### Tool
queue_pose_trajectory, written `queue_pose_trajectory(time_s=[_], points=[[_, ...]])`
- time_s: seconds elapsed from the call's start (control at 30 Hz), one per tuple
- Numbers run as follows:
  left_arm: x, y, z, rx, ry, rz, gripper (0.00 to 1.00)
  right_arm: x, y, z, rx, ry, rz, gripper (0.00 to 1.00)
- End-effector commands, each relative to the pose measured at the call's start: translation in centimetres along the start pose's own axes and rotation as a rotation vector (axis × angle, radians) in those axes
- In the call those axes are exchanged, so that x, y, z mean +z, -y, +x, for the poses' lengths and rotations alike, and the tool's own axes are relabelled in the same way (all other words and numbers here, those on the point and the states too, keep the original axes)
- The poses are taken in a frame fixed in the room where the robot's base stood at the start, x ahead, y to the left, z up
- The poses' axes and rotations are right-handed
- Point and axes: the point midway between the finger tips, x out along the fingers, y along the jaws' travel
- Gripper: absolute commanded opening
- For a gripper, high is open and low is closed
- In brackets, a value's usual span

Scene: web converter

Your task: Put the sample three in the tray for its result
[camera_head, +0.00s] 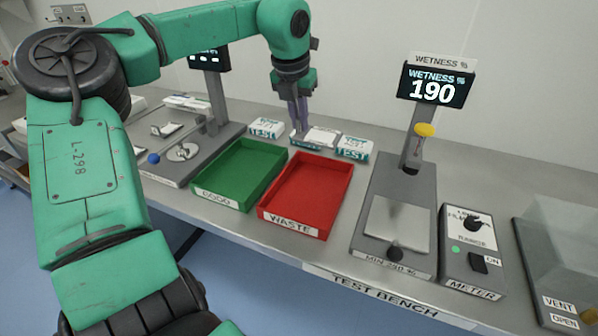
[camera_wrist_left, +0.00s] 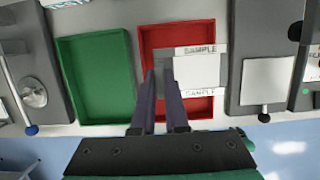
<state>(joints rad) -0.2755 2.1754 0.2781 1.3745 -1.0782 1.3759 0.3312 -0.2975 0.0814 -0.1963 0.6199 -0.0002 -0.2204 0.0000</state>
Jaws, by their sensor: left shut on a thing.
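My left gripper (camera_head: 301,128) is shut on a flat pale sample (camera_head: 321,136). In the left wrist view the fingers (camera_wrist_left: 163,78) reach to the left edge of the sample (camera_wrist_left: 198,70), which has two "SAMPLE" strips; no number is readable. It is held above the red tray in that view, overlapping it. The red tray (camera_head: 318,228) is labelled "WASTE" and its visible floor is empty. The green tray (camera_head: 222,200) to its left reads "GOOD" and is empty. The display (camera_head: 435,86) reads wetness 190. My right gripper is not in view.
A grey plate stand (camera_head: 430,185) with a bare metal plate and a "MIN" label, partly blurred, is right of the red tray. The meter box (camera_head: 470,255) is beside it. White "TEST" packs (camera_head: 355,148) stand behind the trays. A clear box (camera_head: 565,240) is far right.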

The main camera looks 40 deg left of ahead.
Motion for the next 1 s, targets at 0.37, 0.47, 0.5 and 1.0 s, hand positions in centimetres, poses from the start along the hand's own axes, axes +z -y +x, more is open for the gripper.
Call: queue_pose_trajectory(time_s=[0.37,0.47,0.5,1.0], points=[[-2.9,0.0,10.1,-0.001,-0.004,0.001,0.0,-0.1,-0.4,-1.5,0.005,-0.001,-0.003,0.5],[-3.4,-0.1,11.8,0.0,-0.004,0.0,0.0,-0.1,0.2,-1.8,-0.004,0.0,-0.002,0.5],[-3.6,-0.1,12.6,0.0,-0.005,0.001,0.0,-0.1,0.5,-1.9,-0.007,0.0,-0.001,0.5],[-4.0,0.0,14.4,-0.001,0.0,0.0,0.19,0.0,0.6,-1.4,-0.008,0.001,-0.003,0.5]])
